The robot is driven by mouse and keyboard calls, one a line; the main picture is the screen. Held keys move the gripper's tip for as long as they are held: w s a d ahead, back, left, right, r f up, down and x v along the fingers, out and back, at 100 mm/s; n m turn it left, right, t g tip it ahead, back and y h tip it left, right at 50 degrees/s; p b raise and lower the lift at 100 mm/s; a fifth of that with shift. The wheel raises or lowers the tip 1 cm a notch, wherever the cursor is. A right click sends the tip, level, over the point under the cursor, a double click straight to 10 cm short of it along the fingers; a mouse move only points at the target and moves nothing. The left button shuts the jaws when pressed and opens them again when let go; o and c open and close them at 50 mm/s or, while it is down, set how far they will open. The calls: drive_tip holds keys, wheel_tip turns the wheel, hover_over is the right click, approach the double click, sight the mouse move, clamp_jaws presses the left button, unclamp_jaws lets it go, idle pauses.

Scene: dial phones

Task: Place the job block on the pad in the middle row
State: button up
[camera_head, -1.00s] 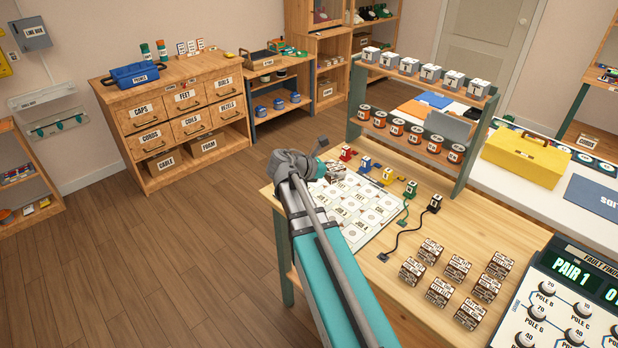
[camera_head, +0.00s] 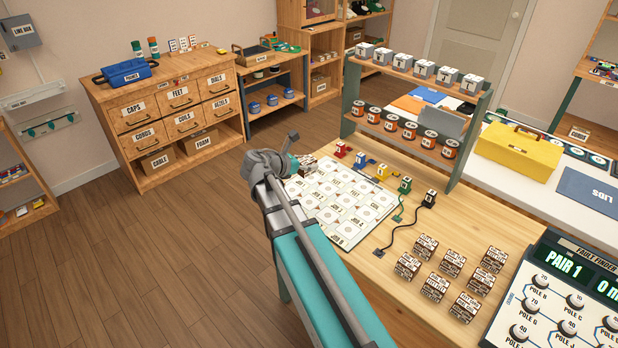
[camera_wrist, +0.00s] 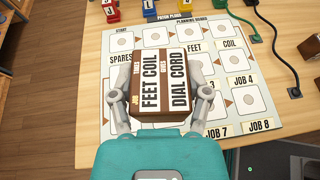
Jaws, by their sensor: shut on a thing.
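My gripper (camera_wrist: 159,92) is shut on a brown job block (camera_wrist: 150,113) with white labels. In the wrist view its top reads "takes feet coil, gives dial cord". It is held over the left part of the white planning board (camera_wrist: 268,120) and hides pads beneath it; I cannot tell its height. Around it show pads marked start, spares, feet, coil, job 4, job 7 and job 8. In the head view my gripper (camera_head: 294,163) is at the board's far left corner, and the board (camera_head: 345,246) lies on the wooden table.
Several other job blocks (camera_head: 451,262) stand right of the board. Small coloured plugs (camera_head: 383,172) line its far edge, and black and green cords lie at its right. A two-tier rack (camera_head: 398,140) stands behind. The fault finder (camera_head: 560,290) is at the right.

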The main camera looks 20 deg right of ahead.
drive_tip(key=a, duration=0.1)
drive_tip(key=w+a+n+t, duration=0.1)
drive_tip(key=a, duration=0.1)
drive_tip(key=shift+w+a+r+t, duration=0.2)
drive_tip(key=shift+w+a+t, duration=0.05)
drive_tip(key=shift+a+t, duration=0.05)
drive_tip(key=shift+w+d, duration=0.1)
drive_tip(key=b, duration=0.9)
hover_over(312, 177)
drive_tip(key=f, duration=0.9)
drive_tip(key=shift+a, duration=0.25)
drive_tip(key=shift+w+d+f+b, duration=0.2)
drive_tip(key=shift+d+f+b, duration=0.15)
drive_tip(key=shift+f+b, duration=0.35)
drive_tip(key=shift+s+f+b, duration=0.1)
drive_tip(key=shift+f+b, duration=1.1)
drive_tip(key=shift+f, duration=0.1)
